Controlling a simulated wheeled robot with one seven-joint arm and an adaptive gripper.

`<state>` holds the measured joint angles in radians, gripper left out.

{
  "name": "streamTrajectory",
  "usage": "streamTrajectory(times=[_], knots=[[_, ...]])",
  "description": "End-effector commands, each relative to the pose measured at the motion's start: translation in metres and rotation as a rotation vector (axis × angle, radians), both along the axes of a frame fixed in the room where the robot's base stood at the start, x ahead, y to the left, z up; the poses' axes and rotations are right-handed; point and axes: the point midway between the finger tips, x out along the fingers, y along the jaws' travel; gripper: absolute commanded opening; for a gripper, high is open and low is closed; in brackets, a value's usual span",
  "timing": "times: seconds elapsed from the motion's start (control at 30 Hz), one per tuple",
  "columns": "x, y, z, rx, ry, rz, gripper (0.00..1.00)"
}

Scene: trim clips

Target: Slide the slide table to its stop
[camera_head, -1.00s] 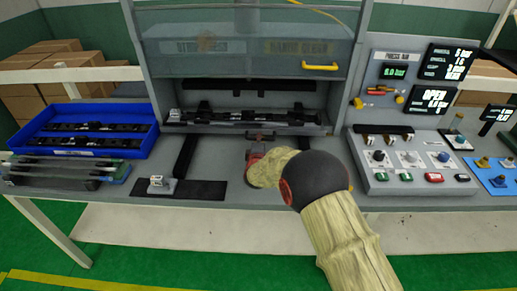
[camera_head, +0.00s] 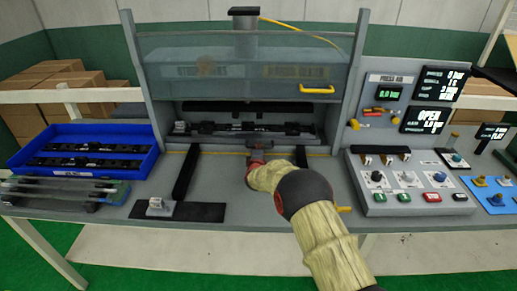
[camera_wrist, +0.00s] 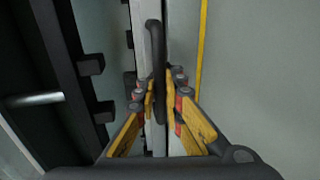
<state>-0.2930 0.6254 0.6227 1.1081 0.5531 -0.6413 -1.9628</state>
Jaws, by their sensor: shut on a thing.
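The slide table (camera_head: 212,141) is a grey plate carrying a long black trim part (camera_head: 235,129). It sits inside the press, under the raised clear guard (camera_head: 240,72). Its dark bar handle (camera_wrist: 154,45) is at its front edge, and the handle also shows small in the head view (camera_head: 266,145). My gripper (camera_head: 256,157) is at this handle. In the wrist view, the yellow fingers of my gripper (camera_wrist: 161,100) are shut on the handle from both sides. The rear of the slide table, and any stop there, is hidden.
Two dark rails (camera_head: 186,173) run along the bench in front of the press. A yellow line (camera_head: 215,153) crosses the bench. A blue tray (camera_head: 40,160) of trim parts is left. The button panel (camera_head: 410,205) is right. A small fixture on a black pad (camera_head: 198,212) stands front left.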

Motion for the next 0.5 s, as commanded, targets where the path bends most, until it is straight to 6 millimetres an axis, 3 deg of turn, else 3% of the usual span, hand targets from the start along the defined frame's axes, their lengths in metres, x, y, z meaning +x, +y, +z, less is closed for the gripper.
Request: streamTrajectory(times=[0.03, 0.07, 0.33, 0.5], knots=[[0.0002, 0.0002, 0.0011, 0.0, -0.002, 0.0, 0.0], [0.0003, 0.0002, 0.0012, 0.0, -0.002, 0.0, 0.09], [0.0001, 0.0001, 0.0008, 0.0, -0.001, 0.0, 0.24], [0.0, 0.0001, 0.0007, 0.0, -0.001, 0.0, 0.26]])
